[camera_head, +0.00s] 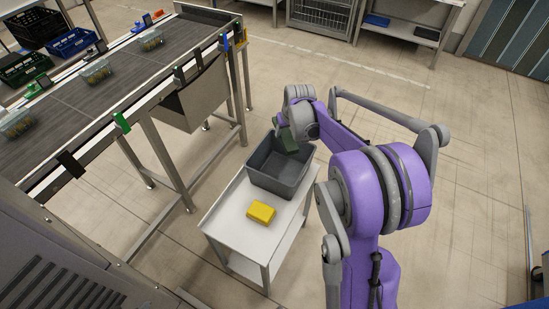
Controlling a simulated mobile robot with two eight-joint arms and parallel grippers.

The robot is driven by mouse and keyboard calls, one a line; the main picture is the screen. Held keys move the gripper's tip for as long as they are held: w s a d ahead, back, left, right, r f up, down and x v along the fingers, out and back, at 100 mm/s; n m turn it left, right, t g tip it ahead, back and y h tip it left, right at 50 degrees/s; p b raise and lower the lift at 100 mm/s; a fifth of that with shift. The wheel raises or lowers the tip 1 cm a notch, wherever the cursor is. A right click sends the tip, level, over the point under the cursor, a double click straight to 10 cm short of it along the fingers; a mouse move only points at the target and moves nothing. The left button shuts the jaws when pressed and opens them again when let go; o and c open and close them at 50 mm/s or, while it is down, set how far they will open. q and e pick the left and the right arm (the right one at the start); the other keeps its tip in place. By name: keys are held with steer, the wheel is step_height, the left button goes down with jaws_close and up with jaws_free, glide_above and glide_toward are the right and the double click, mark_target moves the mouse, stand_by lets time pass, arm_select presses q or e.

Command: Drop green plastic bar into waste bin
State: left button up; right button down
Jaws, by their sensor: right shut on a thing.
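My right gripper (283,127) reaches over the back part of an open dark grey bin (262,184) and points down. It is shut on a dull dark green piece (288,140), which looks like the green plastic bar and is partly hidden by the gripper. The piece shows above the bin's opening, near its back rim; its exact height cannot be told. The visible inside of the bin looks empty. My left gripper is not in view.
The bin stands on a small white table (222,220) with a yellow block (261,212) in front of it. A conveyor (110,85) at the left carries clear containers, with green and other coloured clips along its edge. A grey metal chute (203,97) hangs at its side.

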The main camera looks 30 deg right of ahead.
steer(key=shift+w+d, duration=0.15)
steer(key=shift+d, duration=0.45)
step_height(320, 180, down, 6)
steer(key=b, duration=0.3)
steer(key=shift+r+b, duration=0.15)
steer(key=shift+b, duration=0.25)
steer(key=shift+c, duration=1.1)
jaws_free()
steer(key=shift+r, duration=0.1)
steer(key=p+v, duration=0.1)
steer(key=v, duration=0.9)
steer(key=shift+s+a+r, duration=0.2)
steer(key=shift+r, duration=0.1)
